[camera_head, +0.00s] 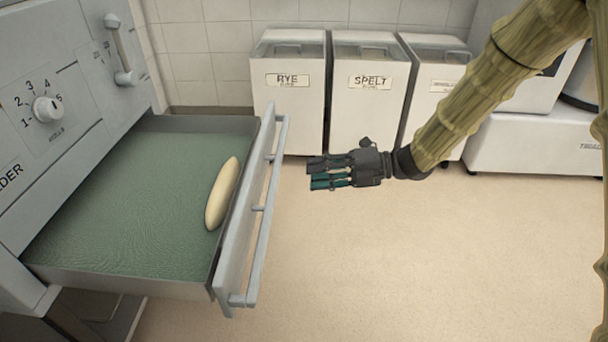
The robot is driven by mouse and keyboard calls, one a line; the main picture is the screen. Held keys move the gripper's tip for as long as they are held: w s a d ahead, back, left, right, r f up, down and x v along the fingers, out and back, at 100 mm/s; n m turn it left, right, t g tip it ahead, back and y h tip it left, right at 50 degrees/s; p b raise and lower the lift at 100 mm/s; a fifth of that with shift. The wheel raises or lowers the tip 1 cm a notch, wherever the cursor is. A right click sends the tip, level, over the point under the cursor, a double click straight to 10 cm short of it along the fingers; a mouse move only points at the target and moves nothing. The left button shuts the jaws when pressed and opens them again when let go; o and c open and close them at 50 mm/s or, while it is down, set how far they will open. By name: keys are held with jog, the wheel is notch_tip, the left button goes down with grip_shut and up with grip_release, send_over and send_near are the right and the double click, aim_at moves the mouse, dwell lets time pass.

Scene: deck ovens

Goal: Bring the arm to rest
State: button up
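My gripper (325,172) is at the end of my arm, which reaches in from the upper right. It hangs over the open floor, to the right of the open drawer's handle and apart from it. Its dark fingers with teal pads point left and lie close together in this view. No object shows between them, but whether they are open or shut is hard to tell from this angle.
White bins labelled RYE (289,110) and SPELT (366,112) stand at the back wall. The floor (400,270) is clear.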

jog(key=shift+d, duration=0.45)
jog(key=s+d+f+m+t+h, duration=0.2)
jog(key=f+m, duration=0.5)
jog(key=f, duration=0.1)
jog(key=s+d+f+m+t+h, duration=0.2)
jog(key=f+m, duration=0.4)
jog(key=f, duration=0.3)
jog(key=s+d+f+m+t+h, duration=0.2)
jog(key=f+m, duration=0.5)
jog(key=f, duration=0.1)
jog(key=s+d+f+m+g+h, duration=0.1)
jog(key=s+d+f+m+h, duration=0.3)
jog(key=s, duration=0.3)
jog(key=s+d+f+m+g+h, duration=0.1)
jog(key=s+d+f+m+g, duration=0.1)
jog(key=s+d+f+m, duration=0.45)
jog(key=s+d+f+m+g+h, duration=0.1)
jog(key=s+d+f+m+h, duration=0.15)
jog(key=s+f, duration=0.45)
jog(key=s+d+r+m+g+h, duration=0.15)
jog(key=s+d+m, duration=0.25)
jog(key=s, duration=0.7)
notch_tip(320, 180, up, 30)
jog(key=p, duration=3)
jog(key=shift+w+a+h, duration=0.3)
jog(key=shift+a, duration=0.05)
